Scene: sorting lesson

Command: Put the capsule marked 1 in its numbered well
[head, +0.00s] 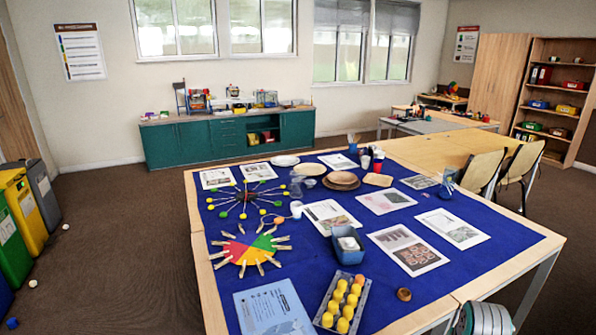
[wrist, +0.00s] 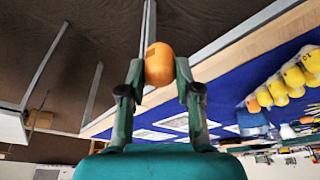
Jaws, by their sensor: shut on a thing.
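My gripper (wrist: 160,75) is shut on an orange-yellow capsule (wrist: 159,62) in the wrist view, with one finger on each side of it. A small dark mark shows on the capsule, but I cannot read it. The held capsule is off the table, beyond its edge in that view. The grey tray (head: 364,296) lies at the near edge of the blue cloth in the head view, with several yellow capsules in it. Those yellow capsules also show at the right of the wrist view (wrist: 282,88). The well numbers are too small to read.
A blue box (head: 347,252) with white contents stands behind the tray. A small brown ring (head: 404,294) lies right of it, and a blue printed sheet (head: 272,308) left of it. Clothespins surround a coloured wheel (head: 247,247). The blue cloth's right side is partly clear.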

